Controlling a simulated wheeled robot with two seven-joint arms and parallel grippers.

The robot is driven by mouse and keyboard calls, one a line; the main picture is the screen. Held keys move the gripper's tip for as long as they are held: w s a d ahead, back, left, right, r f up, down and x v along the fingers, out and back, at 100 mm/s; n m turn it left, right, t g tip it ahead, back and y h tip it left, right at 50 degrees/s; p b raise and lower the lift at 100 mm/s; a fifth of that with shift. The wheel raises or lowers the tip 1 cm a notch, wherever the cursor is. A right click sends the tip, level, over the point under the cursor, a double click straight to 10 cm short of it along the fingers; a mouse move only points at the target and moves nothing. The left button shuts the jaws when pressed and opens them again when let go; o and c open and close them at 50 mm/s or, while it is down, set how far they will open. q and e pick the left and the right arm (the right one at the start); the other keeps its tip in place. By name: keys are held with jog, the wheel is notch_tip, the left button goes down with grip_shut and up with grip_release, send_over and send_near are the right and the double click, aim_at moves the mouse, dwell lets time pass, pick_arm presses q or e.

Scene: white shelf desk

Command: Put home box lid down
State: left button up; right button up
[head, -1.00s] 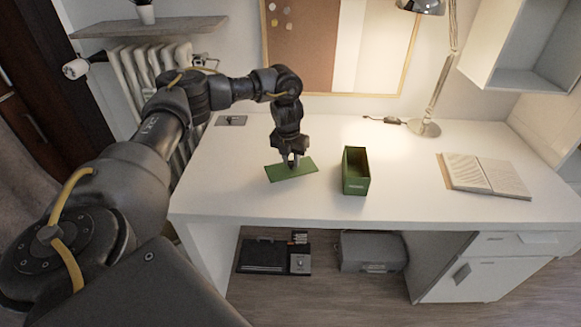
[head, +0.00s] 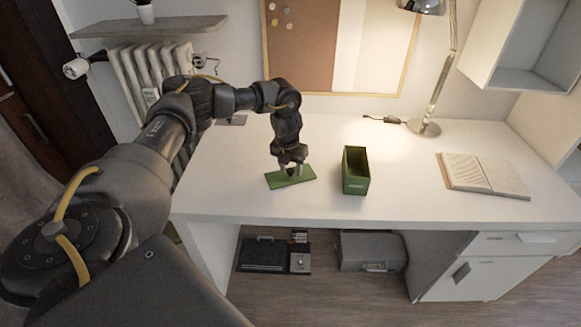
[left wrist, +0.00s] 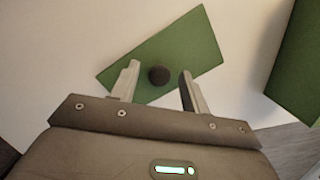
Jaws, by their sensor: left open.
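A flat green lid (head: 305,178) lies on the white desk, left of the green box. In the left wrist view the lid (left wrist: 195,48) has a round dark knob (left wrist: 159,75) in its middle. The green box (head: 356,185) stands open at the top on the desk; part of it shows at the right of the left wrist view (left wrist: 297,85). My left gripper (head: 291,172) is over the lid, its open fingers (left wrist: 160,90) on either side of the knob. I cannot tell if they touch the lid. My right gripper is not in view.
An open book (head: 484,176) lies at the right of the white desk (head: 420,205). A desk lamp (head: 424,127) stands at the back. A wall shelf (head: 530,60) hangs at the upper right. The desk around the box is clear.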

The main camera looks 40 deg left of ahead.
aim_at(288, 179)
pick_arm(q)
notch_tip(288, 179, up, 12)
jog(key=s+p, duration=0.1)
jog(key=shift+s+d, duration=0.2)
jog(key=shift+s, duration=0.15)
